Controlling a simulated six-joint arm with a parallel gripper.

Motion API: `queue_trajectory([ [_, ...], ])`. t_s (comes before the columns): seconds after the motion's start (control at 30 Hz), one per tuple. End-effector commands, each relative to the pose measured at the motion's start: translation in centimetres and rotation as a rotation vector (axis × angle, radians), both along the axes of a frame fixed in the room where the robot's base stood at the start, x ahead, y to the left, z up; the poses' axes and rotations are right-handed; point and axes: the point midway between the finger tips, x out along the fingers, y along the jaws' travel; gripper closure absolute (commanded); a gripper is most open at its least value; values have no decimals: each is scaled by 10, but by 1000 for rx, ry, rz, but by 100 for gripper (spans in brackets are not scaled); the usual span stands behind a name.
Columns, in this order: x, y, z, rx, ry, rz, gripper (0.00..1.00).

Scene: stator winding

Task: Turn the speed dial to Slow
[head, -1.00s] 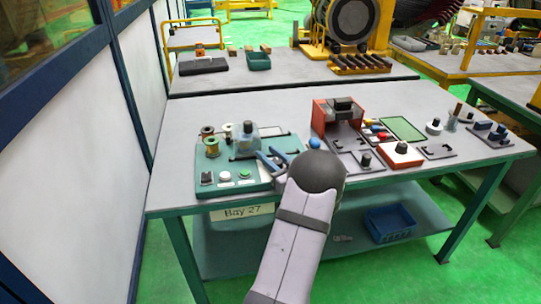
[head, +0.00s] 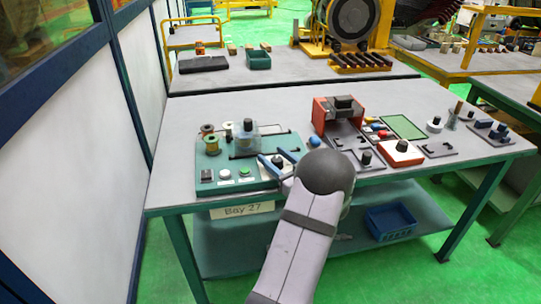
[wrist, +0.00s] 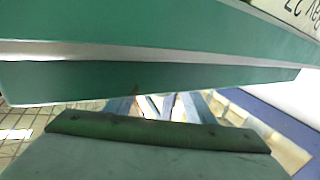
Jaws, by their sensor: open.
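The teal winding unit (head: 212,160) lies on the left of the grey bench. Along its front edge are a small dark switch block (head: 207,175), a white round knob (head: 225,174) and a green button (head: 244,171). I cannot read any markings, so I cannot tell which control is the speed dial or where it points. My gripper (head: 279,161) is at the unit's right front corner, to the right of these controls. Its blue fingers are apart, with nothing visible between them. My own wrist hides part of the gripper. No control of the unit shows in the wrist view.
Spools (head: 210,143) and a clear-sided block with a dark knob (head: 247,137) stand behind the controls. A red-framed fixture (head: 325,109) and a red box with a black knob (head: 402,151) are to the right. The wrist view shows the bench's green edge (wrist: 150,75) close by.

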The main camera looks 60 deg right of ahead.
Motion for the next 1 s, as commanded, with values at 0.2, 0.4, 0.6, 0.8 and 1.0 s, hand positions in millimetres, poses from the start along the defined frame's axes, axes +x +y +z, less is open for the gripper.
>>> queue_trajectory([
  [0.2, -29, 10, -1, -2, 1, -3, 51],
  [0.4, -42, 15, 0, -1, 0, 0, 51],
  [0.6, -43, 16, 0, -1, 0, 1, 51],
  [0.8, -42, 16, 1, -2, -2, -1, 51],
  [1.0, -28, 15, 11, -12, -40, -40, 51],
])
